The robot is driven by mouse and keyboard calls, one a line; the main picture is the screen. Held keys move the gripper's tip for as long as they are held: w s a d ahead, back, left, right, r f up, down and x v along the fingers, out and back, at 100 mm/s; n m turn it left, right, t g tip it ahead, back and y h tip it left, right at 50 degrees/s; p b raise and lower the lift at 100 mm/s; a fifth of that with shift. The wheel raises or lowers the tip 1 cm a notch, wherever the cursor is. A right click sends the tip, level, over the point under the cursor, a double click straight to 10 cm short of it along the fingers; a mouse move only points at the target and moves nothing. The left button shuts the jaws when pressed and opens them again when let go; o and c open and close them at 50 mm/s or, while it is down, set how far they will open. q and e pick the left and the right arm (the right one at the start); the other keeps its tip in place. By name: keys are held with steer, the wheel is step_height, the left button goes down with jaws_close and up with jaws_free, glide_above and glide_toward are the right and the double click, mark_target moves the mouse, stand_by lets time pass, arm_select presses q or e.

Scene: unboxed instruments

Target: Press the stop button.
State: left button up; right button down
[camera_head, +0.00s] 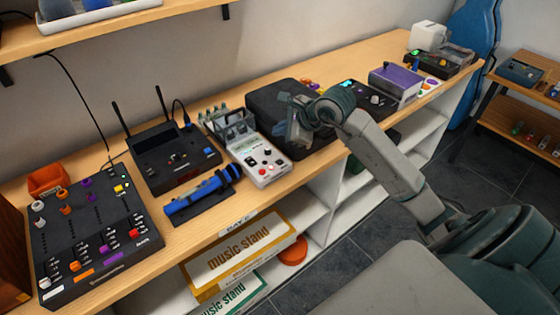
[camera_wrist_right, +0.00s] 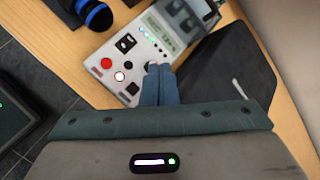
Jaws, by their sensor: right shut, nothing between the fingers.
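A white instrument box (camera_head: 262,165) with a small display and several buttons stands mid-shelf, and it also shows in the wrist view (camera_wrist_right: 150,50). In the wrist view it has a red button (camera_wrist_right: 106,63), a white button with a red rim (camera_wrist_right: 119,76) and a dark button (camera_wrist_right: 131,88). I cannot read which is the stop button. My right gripper (camera_head: 293,142) is shut and empty, above the right side of this box. Its fingertips (camera_wrist_right: 158,68) show over the box's edge, right of the buttons; I cannot tell whether they touch. My left gripper is not in view.
A dark case (camera_head: 270,97) lies right of the white box. A blue cylinder on a dark stand (camera_head: 198,195), a black box with antennas (camera_head: 170,160) and a black mixer (camera_head: 90,245) with its own red button stand left. A purple box (camera_head: 393,84) is farther right.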

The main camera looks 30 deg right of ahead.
steer(key=shift+d, duration=0.45)
steer(key=b, duration=0.4)
glide_above(280, 162)
steer(key=f, duration=0.8)
steer(key=shift+s+d, duration=0.3)
steer(key=shift+s, duration=0.1)
steer(key=shift+f+b, duration=0.3)
steer(key=shift+f, duration=0.1)
stand_by(0.9)
steer(key=shift+f+b, duration=0.4)
steer(key=shift+b, duration=0.4)
